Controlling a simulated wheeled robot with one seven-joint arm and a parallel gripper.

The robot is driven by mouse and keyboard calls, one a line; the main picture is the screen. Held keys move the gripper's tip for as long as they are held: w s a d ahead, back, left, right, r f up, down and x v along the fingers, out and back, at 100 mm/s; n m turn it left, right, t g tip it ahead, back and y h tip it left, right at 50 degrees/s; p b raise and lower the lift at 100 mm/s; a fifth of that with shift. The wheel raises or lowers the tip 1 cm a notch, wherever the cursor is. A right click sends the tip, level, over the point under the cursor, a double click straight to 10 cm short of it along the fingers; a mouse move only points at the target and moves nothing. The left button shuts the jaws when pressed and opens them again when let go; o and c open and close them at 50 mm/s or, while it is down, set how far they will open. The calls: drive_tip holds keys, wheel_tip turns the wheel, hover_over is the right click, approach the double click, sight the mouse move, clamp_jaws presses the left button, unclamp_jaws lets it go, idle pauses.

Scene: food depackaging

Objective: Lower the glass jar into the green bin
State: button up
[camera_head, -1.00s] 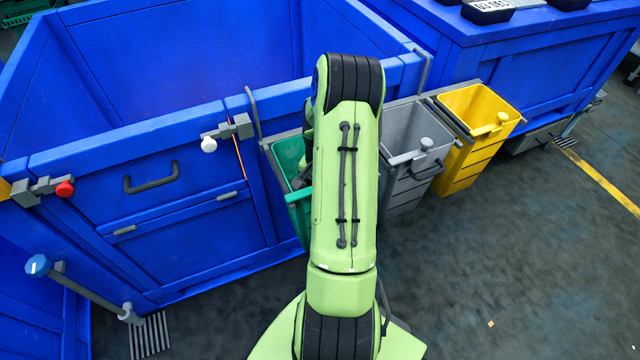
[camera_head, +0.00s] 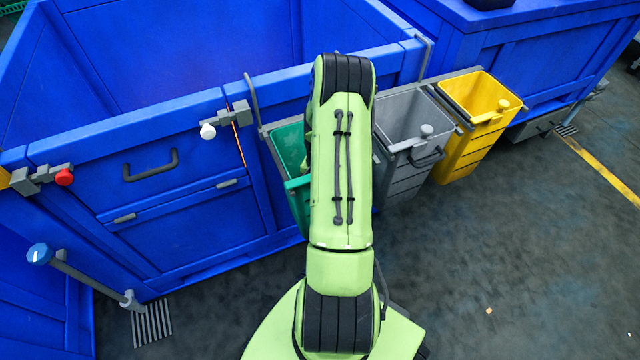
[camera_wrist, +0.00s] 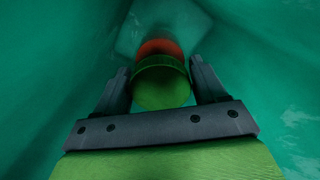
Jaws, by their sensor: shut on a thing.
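The green bin (camera_head: 290,150) hangs on the blue container's front, left of my arm, which partly covers it. In the wrist view its green walls (camera_wrist: 50,80) surround my gripper (camera_wrist: 160,78), so the gripper is inside the bin. The fingers are shut on the glass jar, which shows a rounded green end (camera_wrist: 160,85) towards me and a red-orange part beyond it. The jar points down towards the bin's paler bottom (camera_wrist: 165,22). The gap below it is hard to judge. In the head view my arm hides the gripper and jar.
A grey bin (camera_head: 400,125) and a yellow bin (camera_head: 475,95) hang to the right of the green one on the same rail. The large blue container (camera_head: 150,140) stands behind and left. The dark floor (camera_head: 520,270) at the right front is largely clear.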

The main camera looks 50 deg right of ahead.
drive_tip(key=shift+w+f, duration=0.1)
drive_tip(key=shift+f, duration=0.05)
idle(0.6)
drive_tip(key=o, duration=1.4)
drive_tip(key=shift+a, duration=0.1)
drive_tip(key=shift+c, duration=0.2)
wheel_tip(320, 180, up, 16)
drive_tip(key=p, duration=0.5)
drive_tip(key=shift+p, duration=0.3)
drive_tip(key=shift+f, duration=0.1)
